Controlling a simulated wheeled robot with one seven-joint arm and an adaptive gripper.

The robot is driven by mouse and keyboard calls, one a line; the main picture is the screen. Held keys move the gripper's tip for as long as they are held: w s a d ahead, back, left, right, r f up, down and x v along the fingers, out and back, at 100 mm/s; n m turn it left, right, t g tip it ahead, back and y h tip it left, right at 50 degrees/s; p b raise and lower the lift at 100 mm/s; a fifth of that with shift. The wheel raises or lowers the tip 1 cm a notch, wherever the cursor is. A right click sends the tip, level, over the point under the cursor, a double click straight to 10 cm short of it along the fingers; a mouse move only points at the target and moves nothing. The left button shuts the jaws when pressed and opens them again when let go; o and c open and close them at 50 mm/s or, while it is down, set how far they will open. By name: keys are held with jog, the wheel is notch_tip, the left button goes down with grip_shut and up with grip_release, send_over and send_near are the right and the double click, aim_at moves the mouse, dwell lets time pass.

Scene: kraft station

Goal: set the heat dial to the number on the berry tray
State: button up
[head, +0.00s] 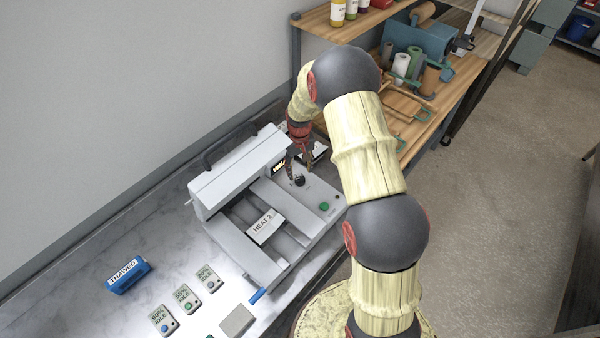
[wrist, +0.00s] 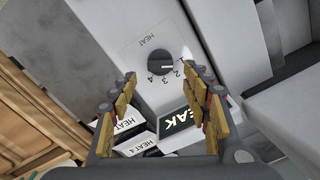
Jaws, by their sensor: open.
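The black round heat dial (head: 299,180) sits on the pale panel at the machine's right end. In the wrist view the dial (wrist: 159,62) has numbers 1 to 4 beside it. Its white mark points right, toward the 1 and 2 side; I cannot tell exactly which. My gripper (head: 302,168) is open, and its fingers (wrist: 160,75) point toward the dial with nothing between them. I cannot tell whether they touch it. A white block labelled HEAT 2 (head: 264,227) lies in the machine's middle. No berries can be made out, so I cannot tell which thing is the berry tray.
Cards reading HEAT (wrist: 124,125) and HEAT 4 (wrist: 136,146) lie by a lit display (wrist: 181,122). A green button (head: 324,206) is near the dial. A blue THAWED block (head: 128,275) and several idle cards (head: 187,298) lie on the counter. A loaded wooden shelf (head: 415,110) stands behind.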

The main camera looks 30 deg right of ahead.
aim_at(300, 177)
jog(key=shift+f, duration=1.65)
jog(key=shift+c, duration=0.5)
jog(key=c, duration=1.1)
